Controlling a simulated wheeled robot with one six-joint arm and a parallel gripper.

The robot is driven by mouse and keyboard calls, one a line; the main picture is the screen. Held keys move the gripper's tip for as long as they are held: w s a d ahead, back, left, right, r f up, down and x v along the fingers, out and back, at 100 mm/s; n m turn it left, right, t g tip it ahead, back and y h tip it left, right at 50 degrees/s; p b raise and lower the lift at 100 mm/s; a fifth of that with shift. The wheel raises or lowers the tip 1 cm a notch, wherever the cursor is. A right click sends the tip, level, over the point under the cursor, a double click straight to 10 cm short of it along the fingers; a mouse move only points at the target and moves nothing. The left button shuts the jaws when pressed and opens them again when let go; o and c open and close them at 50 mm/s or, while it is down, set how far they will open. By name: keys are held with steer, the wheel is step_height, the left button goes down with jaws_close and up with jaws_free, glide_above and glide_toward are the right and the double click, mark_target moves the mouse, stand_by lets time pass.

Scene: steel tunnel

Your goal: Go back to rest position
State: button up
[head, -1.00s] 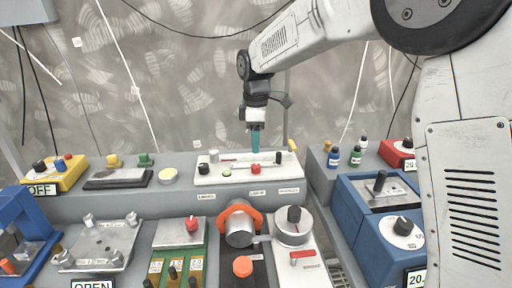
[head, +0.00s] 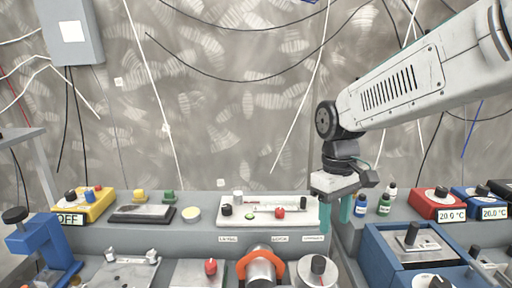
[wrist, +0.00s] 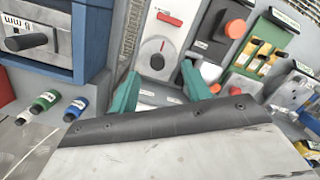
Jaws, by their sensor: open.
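My gripper (head: 336,212) hangs from my arm at the right of centre in the head view, its two teal fingers pointing down and spread apart. It is empty. It hangs at the right end of the white panel (head: 262,211), which carries several small knobs, and overlaps the gap to the blue units on the right. I cannot tell how far in front of the panel it is. In the wrist view the teal fingers (wrist: 160,92) are apart, with nothing between them, over the grey bench with a dial plate beyond.
Small bottles (head: 362,204) stand just right of my gripper. Blue units with dials (head: 420,245) fill the right. A yellow OFF box (head: 88,207) and a blue clamp (head: 42,243) are at the left. An orange ring (head: 260,264) is at front centre. Space above the bench is free.

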steer(key=s+d+r+m+t, duration=0.1)
steer(key=s+d+m, duration=0.2)
steer(key=s, duration=0.7)
steer(key=s+d+r+m+t, duration=0.1)
steer(key=s+d+m, duration=0.2)
steer(key=s+d, duration=0.3)
steer(key=s, duration=0.5)
steer(key=shift+d+t, duration=0.3)
steer(key=shift+t, duration=0.1)
